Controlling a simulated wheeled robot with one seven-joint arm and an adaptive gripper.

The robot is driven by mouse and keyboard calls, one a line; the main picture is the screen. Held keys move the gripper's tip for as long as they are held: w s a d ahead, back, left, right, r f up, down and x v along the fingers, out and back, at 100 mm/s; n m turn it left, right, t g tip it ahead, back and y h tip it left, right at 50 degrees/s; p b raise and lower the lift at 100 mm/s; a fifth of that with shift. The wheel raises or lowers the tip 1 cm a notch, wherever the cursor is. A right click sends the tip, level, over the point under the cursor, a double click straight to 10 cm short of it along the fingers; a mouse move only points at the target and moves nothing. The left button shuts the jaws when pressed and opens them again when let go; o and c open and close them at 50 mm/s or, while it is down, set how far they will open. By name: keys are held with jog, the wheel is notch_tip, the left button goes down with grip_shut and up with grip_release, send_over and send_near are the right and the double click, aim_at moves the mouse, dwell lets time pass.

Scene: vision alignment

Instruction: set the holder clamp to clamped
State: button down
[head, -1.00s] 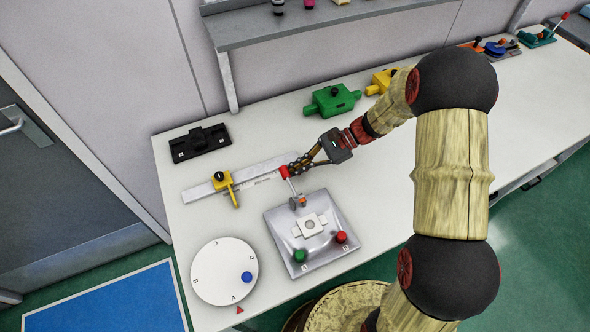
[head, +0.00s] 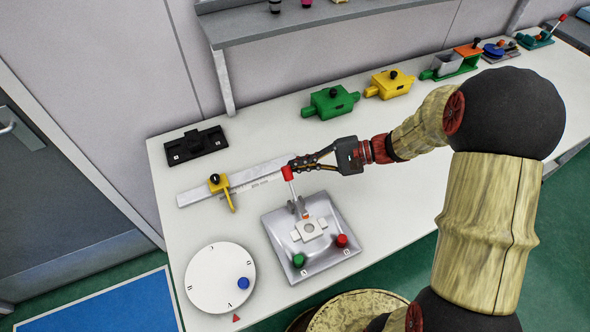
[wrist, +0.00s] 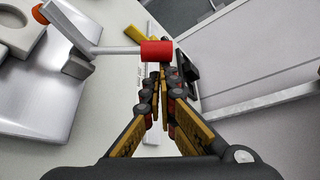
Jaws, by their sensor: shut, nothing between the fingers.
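The holder clamp (head: 297,205) stands at the back edge of a silver plate (head: 331,254). Its grey lever rises to a red grip (head: 287,173), tilted back and left; its orange tip is near a white part (head: 309,229) on the plate. My gripper (head: 293,164) is shut and empty, its fingertips just behind the red grip. In the wrist view the red grip (wrist: 157,52) lies across and just beyond my closed fingertips (wrist: 160,72). Whether they touch cannot be told.
A green knob (head: 298,260) and red knob (head: 342,240) stand on the plate. A steel rule with a yellow slider (head: 219,184) lies behind, near a black block (head: 196,146). A white dial (head: 221,279) is front left. Green and yellow boxes stand at the back.

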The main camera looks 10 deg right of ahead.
jog(key=shift+s+d+r+n+t+y+b, duration=0.25)
jog(key=shift+s+r+n, duration=0.15)
jog(key=shift+s+r, duration=0.2)
jog(key=shift+s+d+r+n+t+y+b, duration=0.15)
jog(key=shift+s+r+n+t+y, duration=0.1)
jog(key=shift+s+r+n, duration=0.3)
jog(key=shift+s+f, duration=0.1)
